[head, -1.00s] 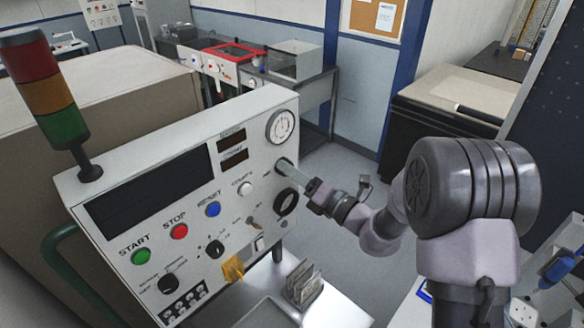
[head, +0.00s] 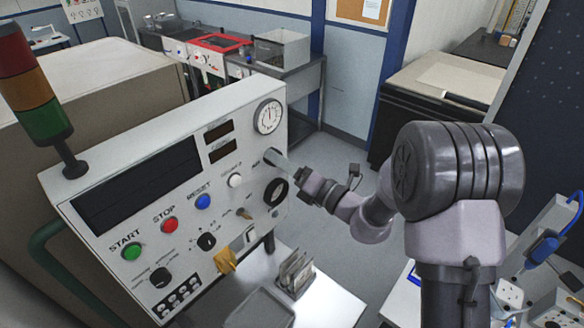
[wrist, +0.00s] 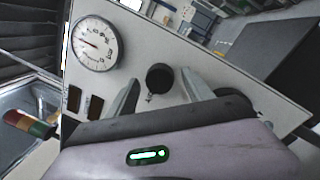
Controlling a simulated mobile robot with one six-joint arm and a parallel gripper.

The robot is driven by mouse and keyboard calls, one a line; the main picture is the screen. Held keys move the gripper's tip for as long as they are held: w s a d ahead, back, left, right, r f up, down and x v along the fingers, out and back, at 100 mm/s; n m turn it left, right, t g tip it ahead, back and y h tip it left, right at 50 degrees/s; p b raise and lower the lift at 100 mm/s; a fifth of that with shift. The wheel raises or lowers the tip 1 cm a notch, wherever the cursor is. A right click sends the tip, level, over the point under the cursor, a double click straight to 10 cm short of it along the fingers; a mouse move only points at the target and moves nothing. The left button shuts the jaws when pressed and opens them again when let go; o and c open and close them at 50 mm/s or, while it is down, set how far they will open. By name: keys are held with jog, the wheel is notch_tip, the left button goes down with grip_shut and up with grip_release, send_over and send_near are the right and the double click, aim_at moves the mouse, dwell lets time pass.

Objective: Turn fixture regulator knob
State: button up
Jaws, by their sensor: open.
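The regulator knob (wrist: 160,77) is a round black knob on the white fixture panel, below and beside the dial gauge in the wrist view. My gripper (wrist: 163,86) is open, with one finger on each side of the knob in that view. I cannot tell whether either finger touches it.
START, STOP and RESET buttons (head: 203,202) and smaller knobs lie to the left. A signal tower (head: 38,90) stands on the panel's left end. Open floor (head: 335,165) lies to the right.

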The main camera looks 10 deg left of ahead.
jog(key=b+v, duration=0.3)
jog(key=v, duration=1.4)
jog(key=shift+s, duration=0.1)
